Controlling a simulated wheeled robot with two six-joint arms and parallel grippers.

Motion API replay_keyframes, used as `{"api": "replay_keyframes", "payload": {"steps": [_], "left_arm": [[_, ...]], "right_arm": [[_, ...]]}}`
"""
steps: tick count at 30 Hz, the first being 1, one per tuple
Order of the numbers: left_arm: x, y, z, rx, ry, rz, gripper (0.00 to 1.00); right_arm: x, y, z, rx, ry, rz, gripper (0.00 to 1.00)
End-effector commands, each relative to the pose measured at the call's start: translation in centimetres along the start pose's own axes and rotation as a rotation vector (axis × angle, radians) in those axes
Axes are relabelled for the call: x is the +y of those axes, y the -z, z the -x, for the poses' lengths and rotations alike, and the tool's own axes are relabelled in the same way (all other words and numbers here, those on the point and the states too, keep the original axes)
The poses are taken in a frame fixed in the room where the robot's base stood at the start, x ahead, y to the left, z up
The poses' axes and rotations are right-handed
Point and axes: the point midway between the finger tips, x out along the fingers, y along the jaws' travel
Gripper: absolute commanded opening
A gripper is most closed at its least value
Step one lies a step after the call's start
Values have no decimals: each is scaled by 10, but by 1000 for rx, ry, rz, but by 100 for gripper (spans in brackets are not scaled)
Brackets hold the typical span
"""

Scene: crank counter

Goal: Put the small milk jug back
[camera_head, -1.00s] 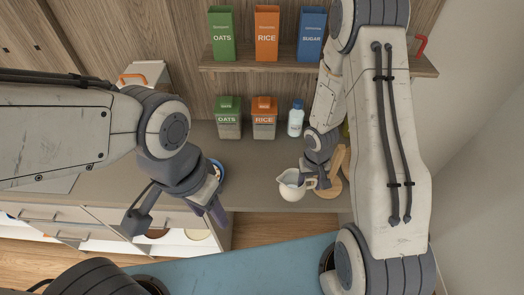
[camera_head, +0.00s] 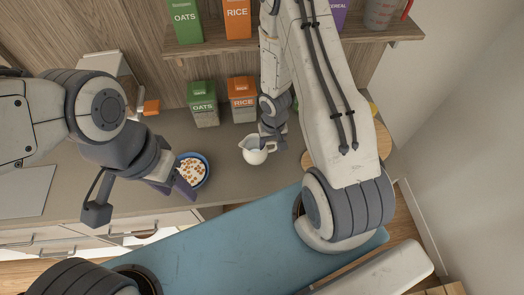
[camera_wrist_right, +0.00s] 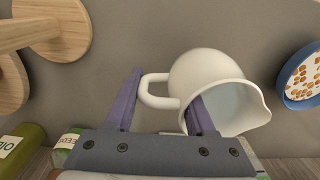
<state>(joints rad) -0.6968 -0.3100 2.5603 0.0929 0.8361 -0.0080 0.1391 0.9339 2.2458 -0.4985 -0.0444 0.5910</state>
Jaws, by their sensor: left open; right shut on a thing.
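The small white milk jug (camera_head: 254,155) is over the counter, right of a blue-rimmed bowl of cereal (camera_head: 207,168). My right gripper (camera_head: 274,142) is shut on the jug's handle. In the right wrist view the jug (camera_wrist_right: 205,68) shows its open mouth and spout toward the right, with the handle between the fingers of my right gripper (camera_wrist_right: 164,90). I cannot tell whether its base touches the counter. My left gripper (camera_head: 180,186) is open beside the bowl's front left edge.
Green oats (camera_head: 202,104) and orange rice (camera_head: 242,99) canisters stand at the back, under a shelf (camera_head: 215,42) with more boxes. In the wrist view wooden stand pieces (camera_wrist_right: 55,28) lie at upper left and an oil container (camera_wrist_right: 20,148) at lower left.

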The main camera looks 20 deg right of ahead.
Motion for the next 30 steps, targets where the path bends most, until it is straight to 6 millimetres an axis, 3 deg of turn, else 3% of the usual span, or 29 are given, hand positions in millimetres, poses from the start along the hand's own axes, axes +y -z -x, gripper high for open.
{"api": "replay_keyframes", "payload": {"steps": [12,25,26,28,30], "left_arm": [[-3,-2,-43,0,0,4,50],[-3,-2,-46,0,0,5,50],[-3,-2,-46,0,0,5,50],[-3,-2,-44,0,0,5,50],[-3,-2,-44,0,0,5,50]], "right_arm": [[-2,1,-41,1,0,4,0],[0,1,-45,0,0,0,0],[0,0,-44,0,0,0,59],[0,0,-43,0,0,0,85],[0,0,-43,0,0,0,85]]}}
